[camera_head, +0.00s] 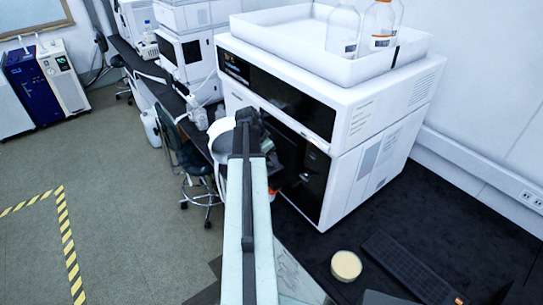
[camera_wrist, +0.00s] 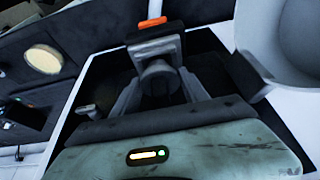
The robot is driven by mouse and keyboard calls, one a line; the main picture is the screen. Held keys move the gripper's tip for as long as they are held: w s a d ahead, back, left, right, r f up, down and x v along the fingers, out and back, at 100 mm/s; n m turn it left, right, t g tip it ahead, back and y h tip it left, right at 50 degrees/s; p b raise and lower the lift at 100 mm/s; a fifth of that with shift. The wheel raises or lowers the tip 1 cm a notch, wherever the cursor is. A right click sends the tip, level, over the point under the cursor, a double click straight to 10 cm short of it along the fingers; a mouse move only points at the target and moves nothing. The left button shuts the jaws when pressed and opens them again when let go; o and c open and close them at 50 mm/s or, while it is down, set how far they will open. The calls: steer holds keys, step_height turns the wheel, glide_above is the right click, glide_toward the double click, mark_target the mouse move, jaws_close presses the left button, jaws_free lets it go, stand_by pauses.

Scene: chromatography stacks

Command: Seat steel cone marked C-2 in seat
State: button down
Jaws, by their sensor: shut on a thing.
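My gripper (camera_wrist: 158,82) is at the upper middle of the wrist view, its two grey fingers on either side of a grey metal piece (camera_wrist: 158,72) with a rounded, cone-like lower part. It is shut on this piece, which looks like the steel cone; no C-2 mark is readable. A dark block with an orange strip (camera_wrist: 152,24) shows just beyond the fingertips; I cannot tell whether it touches the piece. In the head view my arm reaches to the front of the white instrument, and its end hides the held piece. I cannot make out the seat.
The white instrument (camera_head: 375,125) has a dark front and a tray of bottles on top. A white round vessel (camera_head: 221,142) is left of my arm's end. A cream-topped round dish (camera_head: 346,265) and a keyboard (camera_head: 408,268) lie on the dark bench. A stool (camera_head: 200,185) stands left.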

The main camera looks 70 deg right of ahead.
steer(key=shift+f+b, duration=0.3)
steer(key=shift+f, duration=0.05)
steer(key=c, duration=0.5)
jaws_free()
steer(key=shift+r, duration=0.1)
steer(key=p+v, duration=0.7)
steer(key=shift+a+r, duration=0.25)
steer(key=shift+r, duration=0.05)
steer(key=shift+w, duration=0.1)
